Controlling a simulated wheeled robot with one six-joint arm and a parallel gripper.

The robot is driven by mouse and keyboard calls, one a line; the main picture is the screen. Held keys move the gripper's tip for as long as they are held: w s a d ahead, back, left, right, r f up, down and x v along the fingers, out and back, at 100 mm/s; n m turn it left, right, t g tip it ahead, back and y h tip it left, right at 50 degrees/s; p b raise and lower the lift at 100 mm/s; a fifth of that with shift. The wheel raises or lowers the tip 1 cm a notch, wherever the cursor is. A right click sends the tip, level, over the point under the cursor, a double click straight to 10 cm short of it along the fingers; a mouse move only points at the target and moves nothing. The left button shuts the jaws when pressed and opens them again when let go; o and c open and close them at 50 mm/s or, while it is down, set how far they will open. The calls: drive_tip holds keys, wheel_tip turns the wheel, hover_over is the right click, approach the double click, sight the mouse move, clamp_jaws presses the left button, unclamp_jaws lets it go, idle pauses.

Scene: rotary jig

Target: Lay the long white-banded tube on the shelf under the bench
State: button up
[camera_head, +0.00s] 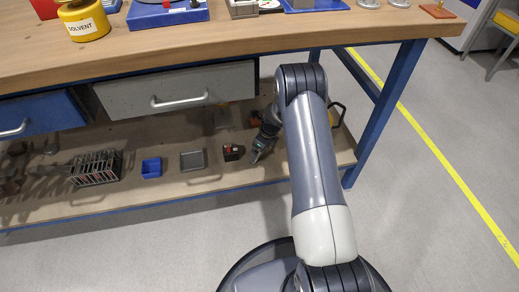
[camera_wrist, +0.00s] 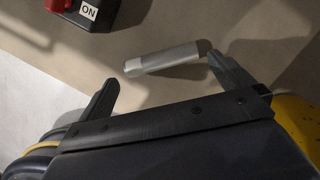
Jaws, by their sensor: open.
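The tube looks free of the fingers; the exact gap is hard to judge. In the head view my gripper (camera_head: 256,156) is low over the shelf under the bench (camera_head: 210,183), left of my forearm. I cannot make out the tube in the head view.
A black box with a red part and an ON label (camera_wrist: 88,12) stands close by, also in the head view (camera_head: 233,152). Further left are a grey tray (camera_head: 193,160), a blue bin (camera_head: 151,168) and a wire rack (camera_head: 96,168). Drawers (camera_head: 180,90) hang above; a blue leg (camera_head: 385,110) stands right.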

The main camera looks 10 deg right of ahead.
drive_tip(key=p+v, duration=0.2)
drive_tip(key=v, duration=0.6)
drive_tip(key=shift+r, duration=0.3)
drive_tip(key=shift+c, duration=0.2)
idle(0.7)
